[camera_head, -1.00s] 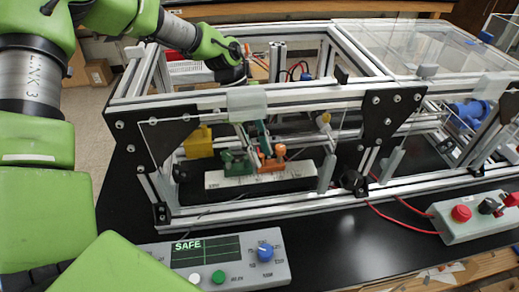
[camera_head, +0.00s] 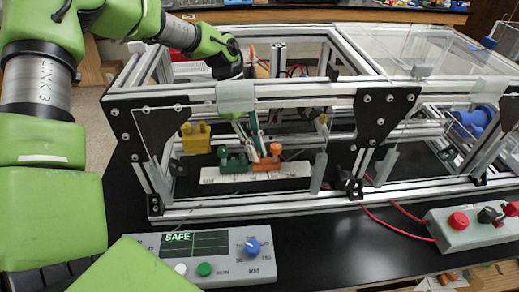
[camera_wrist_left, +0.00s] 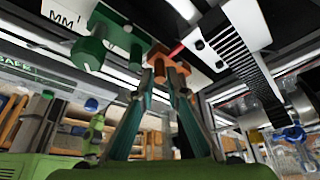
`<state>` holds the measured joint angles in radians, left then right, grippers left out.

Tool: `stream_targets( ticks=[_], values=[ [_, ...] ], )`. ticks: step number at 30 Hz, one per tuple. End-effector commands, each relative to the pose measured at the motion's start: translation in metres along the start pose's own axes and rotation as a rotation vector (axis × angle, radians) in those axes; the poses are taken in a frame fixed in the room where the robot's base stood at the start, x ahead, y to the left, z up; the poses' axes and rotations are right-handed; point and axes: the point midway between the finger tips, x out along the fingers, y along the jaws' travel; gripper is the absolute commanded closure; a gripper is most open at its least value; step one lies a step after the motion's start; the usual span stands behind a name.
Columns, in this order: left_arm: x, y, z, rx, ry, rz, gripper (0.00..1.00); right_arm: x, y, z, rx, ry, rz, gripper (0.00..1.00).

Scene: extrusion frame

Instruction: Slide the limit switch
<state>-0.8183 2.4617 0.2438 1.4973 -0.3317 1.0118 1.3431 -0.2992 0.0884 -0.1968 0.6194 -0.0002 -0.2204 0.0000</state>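A white scale rail (camera_head: 215,176) lies inside the metal frame. A green block (camera_head: 232,163) and an orange block (camera_head: 268,164) with a raised knob sit side by side on it. I cannot tell for sure which is the limit switch; no label is readable. My left gripper (camera_head: 258,153) reaches down into the frame from above at the orange block. In the left wrist view, its teal fingertips (camera_wrist_left: 161,84) converge on either side of a post of the orange block (camera_wrist_left: 160,68) and seem shut on it. The green block (camera_wrist_left: 103,47) is beside them. My right gripper is out of view.
Aluminium beams and black corner plates (camera_head: 384,115) surround the rail. A yellow block (camera_head: 195,137) stands left of it. A control box (camera_head: 225,268) reading SAFE and a box with a red button (camera_head: 458,222) stand in front on the black table.

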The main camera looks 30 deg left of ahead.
Motion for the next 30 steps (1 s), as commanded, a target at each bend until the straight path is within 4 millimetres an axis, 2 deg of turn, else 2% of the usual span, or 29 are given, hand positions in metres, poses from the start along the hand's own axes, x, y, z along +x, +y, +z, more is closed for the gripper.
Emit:
stream_targets(
  ticks=[3, 5, 8, 11, 14, 17, 24, 30],
  values=[
    [0.0, -0.001, 0.0, 0.0, 0.0, -0.002, 0.73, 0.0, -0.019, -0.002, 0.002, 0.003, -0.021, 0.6],
    [0.0, -0.001, 0.0, 0.001, 0.0, -0.002, 0.73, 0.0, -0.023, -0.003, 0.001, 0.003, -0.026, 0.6],
    [0.0, -0.001, 0.0, 0.001, -0.001, -0.002, 0.73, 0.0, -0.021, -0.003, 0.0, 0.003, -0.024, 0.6],
    [-0.001, -0.001, 0.0, 0.001, -0.001, -0.002, 0.73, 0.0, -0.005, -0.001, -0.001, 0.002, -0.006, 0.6],
    [-0.007, -0.001, 0.0, 0.001, -0.002, -0.003, 0.73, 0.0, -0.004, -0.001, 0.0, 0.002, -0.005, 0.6],
    [-0.02, -0.002, 0.0, 0.0, -0.002, -0.005, 0.73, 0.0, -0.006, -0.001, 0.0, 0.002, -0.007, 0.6],
    [-0.072, -0.003, 0.0, 0.0, -0.004, -0.006, 0.73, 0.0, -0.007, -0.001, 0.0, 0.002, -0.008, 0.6],
    [-0.105, -0.002, 0.0, 0.0, -0.002, -0.003, 0.73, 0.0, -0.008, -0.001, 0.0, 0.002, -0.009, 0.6]
  ],
)
